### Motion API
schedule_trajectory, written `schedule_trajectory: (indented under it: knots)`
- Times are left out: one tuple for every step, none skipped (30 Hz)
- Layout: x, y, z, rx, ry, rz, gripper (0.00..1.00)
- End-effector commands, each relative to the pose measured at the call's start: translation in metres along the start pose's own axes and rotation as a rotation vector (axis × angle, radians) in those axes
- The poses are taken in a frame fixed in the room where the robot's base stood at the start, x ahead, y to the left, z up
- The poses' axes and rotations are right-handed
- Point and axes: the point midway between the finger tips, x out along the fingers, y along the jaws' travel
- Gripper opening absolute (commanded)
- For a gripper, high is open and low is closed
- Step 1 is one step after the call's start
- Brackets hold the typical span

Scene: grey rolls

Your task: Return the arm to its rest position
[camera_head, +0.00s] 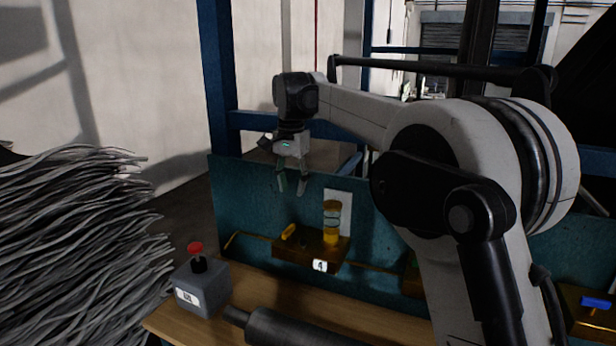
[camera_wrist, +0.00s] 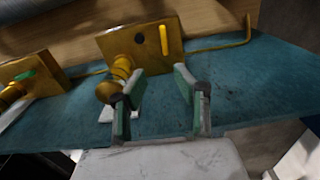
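My gripper (camera_head: 291,184) hangs from the arm's end, pointing down in front of the teal panel. Its two fingers are spread apart with nothing between them. In the wrist view the gripper (camera_wrist: 162,105) also shows both fingers apart over the teal panel (camera_wrist: 245,85). The arm is stretched out to the left in the head view. Below and right of the gripper is a brass block (camera_head: 305,256) marked with a number label, carrying a yellow lever and an upright brass fitting (camera_head: 331,222). The gripper is apart from them.
A grey box with a red button (camera_head: 195,250) stands on the wooden bench at the lower left. A dark grey roll (camera_head: 290,330) lies along the bench front. A heap of grey strands (camera_head: 75,235) is at the far left. A blue post (camera_head: 216,75) rises behind.

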Motion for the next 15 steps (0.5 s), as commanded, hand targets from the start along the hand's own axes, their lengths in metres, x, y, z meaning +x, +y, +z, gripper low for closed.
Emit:
schedule_trajectory:
  knots:
    - [-0.006,0.012,0.001,-0.004,0.008,-0.008,0.29]
    - [-0.009,0.019,0.002,-0.009,0.015,-0.014,0.29]
    - [-0.014,0.029,0.003,-0.017,0.024,-0.022,0.29]
    - [-0.018,0.037,0.004,-0.023,0.032,-0.028,0.29]
    - [-0.021,0.045,0.006,-0.03,0.041,-0.035,0.29]
    - [-0.025,0.057,0.008,-0.039,0.052,-0.043,0.29]
    - [-0.028,0.066,0.01,-0.046,0.06,-0.05,0.29]
    - [-0.03,0.074,0.012,-0.052,0.07,-0.056,0.29]
    - [-0.034,0.085,0.015,-0.062,0.081,-0.063,0.29]
    - [-0.036,0.093,0.018,-0.068,0.09,-0.069,0.29]
    - [-0.038,0.102,0.02,-0.075,0.099,-0.075,0.29]
    - [-0.04,0.113,0.024,-0.084,0.111,-0.081,0.29]
    - [-0.042,0.121,0.027,-0.091,0.121,-0.087,0.29]
    - [-0.043,0.13,0.031,-0.098,0.13,-0.091,0.29]
    - [-0.044,0.141,0.035,-0.106,0.143,-0.097,0.29]
